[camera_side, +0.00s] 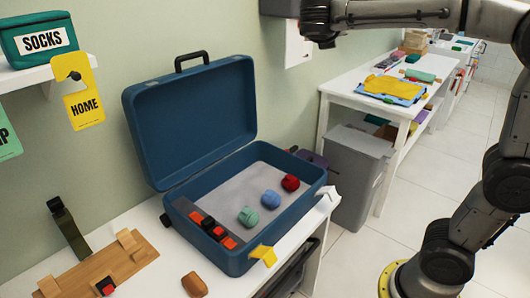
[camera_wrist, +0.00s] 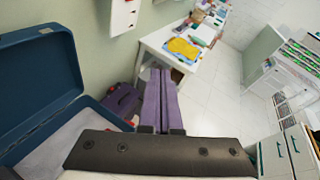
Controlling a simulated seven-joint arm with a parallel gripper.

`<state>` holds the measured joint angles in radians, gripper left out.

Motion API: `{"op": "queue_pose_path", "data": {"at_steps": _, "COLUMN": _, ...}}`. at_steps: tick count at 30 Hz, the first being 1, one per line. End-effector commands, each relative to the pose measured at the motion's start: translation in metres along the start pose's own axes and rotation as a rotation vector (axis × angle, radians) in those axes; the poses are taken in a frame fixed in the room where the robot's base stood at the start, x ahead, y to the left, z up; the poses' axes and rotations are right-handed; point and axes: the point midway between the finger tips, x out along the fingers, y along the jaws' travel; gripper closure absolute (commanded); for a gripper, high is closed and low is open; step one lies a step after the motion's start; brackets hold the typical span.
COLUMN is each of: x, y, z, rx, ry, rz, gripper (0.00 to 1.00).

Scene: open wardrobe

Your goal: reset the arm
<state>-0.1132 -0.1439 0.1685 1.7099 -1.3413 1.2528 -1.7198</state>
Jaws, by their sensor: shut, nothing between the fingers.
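My gripper (camera_side: 325,40) hangs at the top of the side view, high above the right side of the open suitcase and apart from everything. In the wrist view its two long purple fingers (camera_wrist: 160,98) lie together, shut with nothing between them. The blue suitcase (camera_side: 190,130) stands open on a white bench. In it are a green roll (camera_side: 248,217), a blue roll (camera_side: 271,199) and a red roll (camera_side: 290,182), with a row of black and red items (camera_side: 213,228) along the front left. The suitcase also shows at the left of the wrist view (camera_wrist: 35,75).
A grey bin (camera_side: 355,175) and a white table (camera_side: 345,88) with folded cloths (camera_side: 393,87) stand to the right. The air around my gripper looks clear.

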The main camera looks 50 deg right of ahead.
Motion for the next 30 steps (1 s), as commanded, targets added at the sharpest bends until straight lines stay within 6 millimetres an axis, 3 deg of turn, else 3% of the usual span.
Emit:
{"op": "queue_pose_path", "data": {"at_steps": 1, "x": -0.006, "y": -0.024, "z": -0.017, "rx": 0.127, "ry": 0.071, "rz": 0.019, "gripper": 1.0}}
{"op": "queue_pose_path", "data": {"at_steps": 3, "x": -0.017, "y": -0.049, "z": -0.048, "rx": 0.324, "ry": 0.186, "rz": 0.041, "gripper": 1.0}}
{"op": "queue_pose_path", "data": {"at_steps": 9, "x": -0.063, "y": -0.091, "z": -0.15, "rx": 0.944, "ry": 0.561, "rz": 0.027, "gripper": 1.0}}
{"op": "queue_pose_path", "data": {"at_steps": 15, "x": -0.119, "y": -0.094, "z": -0.242, "rx": 1.548, "ry": 0.955, "rz": -0.168, "gripper": 1.0}}
{"op": "queue_pose_path", "data": {"at_steps": 18, "x": -0.144, "y": -0.086, "z": -0.275, "rx": 1.788, "ry": 1.123, "rz": -0.344, "gripper": 1.0}}
{"op": "queue_pose_path", "data": {"at_steps": 22, "x": -0.163, "y": -0.074, "z": -0.298, "rx": 1.999, "ry": 1.247, "rz": -0.59, "gripper": 1.0}}
{"op": "queue_pose_path", "data": {"at_steps": 30, "x": -0.168, "y": -0.067, "z": -0.296, "rx": 2.18, "ry": 1.275, "rz": -0.751, "gripper": 1.0}}
